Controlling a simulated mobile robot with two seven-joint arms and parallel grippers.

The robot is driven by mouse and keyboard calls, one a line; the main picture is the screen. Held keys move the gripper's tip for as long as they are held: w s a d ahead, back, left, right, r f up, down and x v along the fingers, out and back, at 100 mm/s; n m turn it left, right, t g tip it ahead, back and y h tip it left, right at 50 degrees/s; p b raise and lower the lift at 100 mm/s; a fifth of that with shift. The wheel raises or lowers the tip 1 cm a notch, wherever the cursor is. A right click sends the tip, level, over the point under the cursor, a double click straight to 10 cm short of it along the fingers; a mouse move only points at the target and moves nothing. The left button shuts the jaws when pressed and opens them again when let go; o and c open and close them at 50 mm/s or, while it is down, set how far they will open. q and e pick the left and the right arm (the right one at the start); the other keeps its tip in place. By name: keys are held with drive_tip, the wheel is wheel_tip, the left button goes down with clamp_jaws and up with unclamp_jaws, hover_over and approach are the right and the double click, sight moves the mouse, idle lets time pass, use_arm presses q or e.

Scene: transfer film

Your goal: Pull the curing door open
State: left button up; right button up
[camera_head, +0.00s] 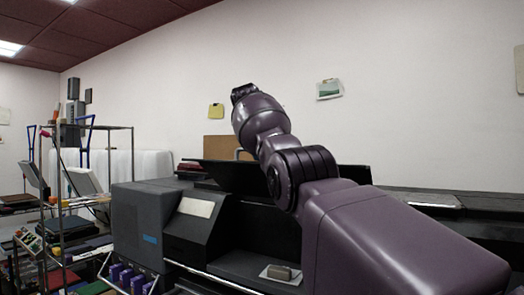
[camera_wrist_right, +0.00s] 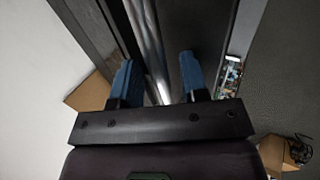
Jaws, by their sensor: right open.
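In the right wrist view, my right gripper (camera_wrist_right: 156,78) is open, with its two blue fingers spread apart. A long, shiny metal bar (camera_wrist_right: 150,45) runs between the fingers beside a dark panel (camera_wrist_right: 84,22). I cannot tell whether the fingers touch the bar, or whether the bar and panel belong to the curing door. In the head view, my right arm reaches up from the lower right and hides part of the dark machine (camera_head: 250,228). A dark tilted panel (camera_head: 228,176) sits on its far side. My left gripper is not in view.
A grey box unit (camera_head: 140,225) and a metal rack (camera_head: 100,130) with shelves stand to the left. A brown board (camera_head: 216,149) is by the back wall. A small grey block (camera_head: 280,272) lies on a white sheet at the front.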

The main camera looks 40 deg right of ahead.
drive_tip(key=shift+a+r, duration=0.1)
drive_tip(key=shift+r, duration=0.05)
drive_tip(key=p+v, duration=0.2)
drive_tip(key=v, duration=0.8)
drive_tip(key=shift+r, duration=0.25)
